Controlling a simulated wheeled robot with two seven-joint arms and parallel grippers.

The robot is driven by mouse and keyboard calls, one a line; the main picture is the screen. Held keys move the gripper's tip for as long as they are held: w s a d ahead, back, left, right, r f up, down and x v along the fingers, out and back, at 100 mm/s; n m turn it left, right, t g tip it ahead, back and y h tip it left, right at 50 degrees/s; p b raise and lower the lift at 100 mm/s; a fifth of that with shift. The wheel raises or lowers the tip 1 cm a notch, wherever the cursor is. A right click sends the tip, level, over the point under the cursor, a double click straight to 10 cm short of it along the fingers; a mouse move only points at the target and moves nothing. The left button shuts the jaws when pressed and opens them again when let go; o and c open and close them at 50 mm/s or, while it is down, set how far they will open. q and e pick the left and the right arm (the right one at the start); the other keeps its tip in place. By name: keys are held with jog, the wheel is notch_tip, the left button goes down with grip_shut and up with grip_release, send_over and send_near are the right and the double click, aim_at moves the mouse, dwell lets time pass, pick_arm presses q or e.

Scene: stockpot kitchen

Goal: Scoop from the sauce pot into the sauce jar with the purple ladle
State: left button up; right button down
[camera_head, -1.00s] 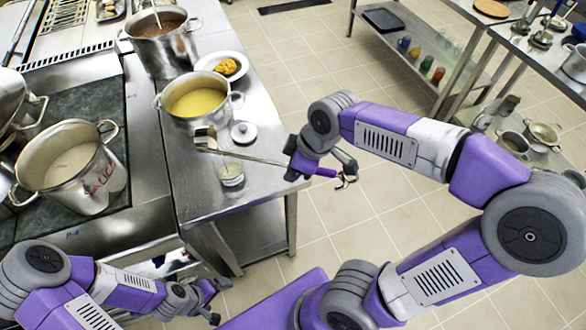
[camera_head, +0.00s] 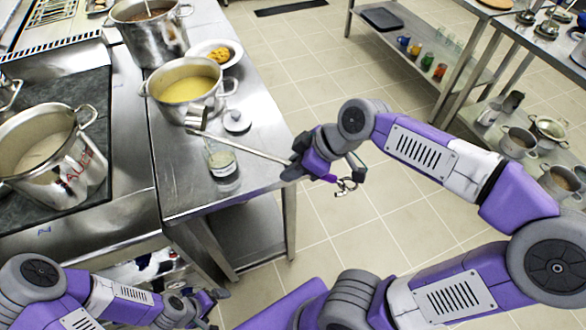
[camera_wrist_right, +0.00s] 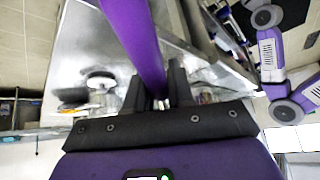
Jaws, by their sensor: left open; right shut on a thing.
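The sauce pot (camera_head: 62,175), steel with red lettering and pale contents, stands on the stove at the left of the head view. The sauce jar (camera_head: 221,162), a small clear glass jar with a pale label, stands open on the steel table. My right gripper (camera_head: 302,163) is shut on the purple ladle's handle (camera_wrist_right: 133,38). The ladle's long steel shaft (camera_head: 250,150) reaches left, and its bowl (camera_head: 196,117) shows just above and left of the jar. The bowl's contents cannot be made out. My left gripper (camera_head: 212,302) is open and empty, low in front of the counter.
A pot of yellow soup (camera_head: 187,88) stands behind the ladle bowl. A white lid (camera_head: 237,121) lies beside the jar. A plate of yellow food (camera_head: 217,53) and a pot with brown contents (camera_head: 148,35) are further back. The table's right edge borders open floor.

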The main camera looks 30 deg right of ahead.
jog(key=shift+w+a+f+t+y+b, duration=0.1)
jog(key=shift+f+t+y+b, duration=0.25)
jog(key=shift+f+b, duration=0.45)
jog(key=shift+a+f+t+y+b, duration=0.15)
jog(key=shift+f+y+b, duration=0.3)
jog(key=shift+f+b, duration=0.25)
jog(key=shift+d, duration=0.1)
dwell(2.1)
